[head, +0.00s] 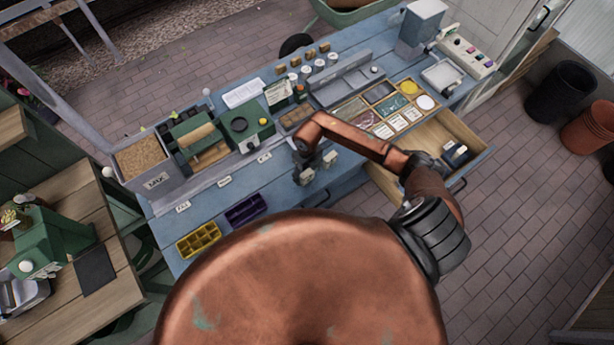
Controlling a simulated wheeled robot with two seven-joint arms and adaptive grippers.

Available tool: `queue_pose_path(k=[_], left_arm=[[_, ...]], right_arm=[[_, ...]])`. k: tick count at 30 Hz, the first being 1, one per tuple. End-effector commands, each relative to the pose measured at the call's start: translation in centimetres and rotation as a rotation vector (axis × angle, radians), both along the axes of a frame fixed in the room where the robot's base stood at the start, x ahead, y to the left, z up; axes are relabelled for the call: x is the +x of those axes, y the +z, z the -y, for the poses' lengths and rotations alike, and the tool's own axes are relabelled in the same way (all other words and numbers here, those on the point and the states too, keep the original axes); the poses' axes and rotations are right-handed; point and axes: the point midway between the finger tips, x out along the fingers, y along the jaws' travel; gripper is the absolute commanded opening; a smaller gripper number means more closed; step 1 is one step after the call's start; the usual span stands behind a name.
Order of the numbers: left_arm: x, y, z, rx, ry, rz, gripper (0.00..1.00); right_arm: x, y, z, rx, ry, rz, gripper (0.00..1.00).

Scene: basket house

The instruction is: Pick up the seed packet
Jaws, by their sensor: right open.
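Small flat cards that look like seed packets (398,122) lie in the sectioned tray at the right of the blue workbench. I cannot tell which one is the task's packet. My right gripper (317,168) is open and empty over the front middle of the bench, left of the tray and apart from these cards. My left gripper is not in view.
An open wooden drawer (437,132) sticks out at the bench's right front, with a dark blue and white item (455,154) in it. Yellow (198,240) and purple (246,209) trays lie at the front left. Green machines (246,129) stand behind.

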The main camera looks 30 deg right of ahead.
Motion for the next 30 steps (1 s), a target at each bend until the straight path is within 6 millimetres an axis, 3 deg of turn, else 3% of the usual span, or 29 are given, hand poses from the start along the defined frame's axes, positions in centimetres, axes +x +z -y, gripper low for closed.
queue_pose_path(k=[3, 19, 30], left_arm=[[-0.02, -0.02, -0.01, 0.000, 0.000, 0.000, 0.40], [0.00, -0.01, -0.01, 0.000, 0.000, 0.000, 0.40], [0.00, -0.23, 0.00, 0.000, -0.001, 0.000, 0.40]], right_arm=[[-0.01, 0.00, -0.01, 0.000, 0.000, 0.000, 0.62], [-0.02, 0.03, -0.02, 0.001, 0.000, 0.000, 0.26], [0.03, 0.46, 0.00, 0.000, 0.000, 0.001, 0.25]])
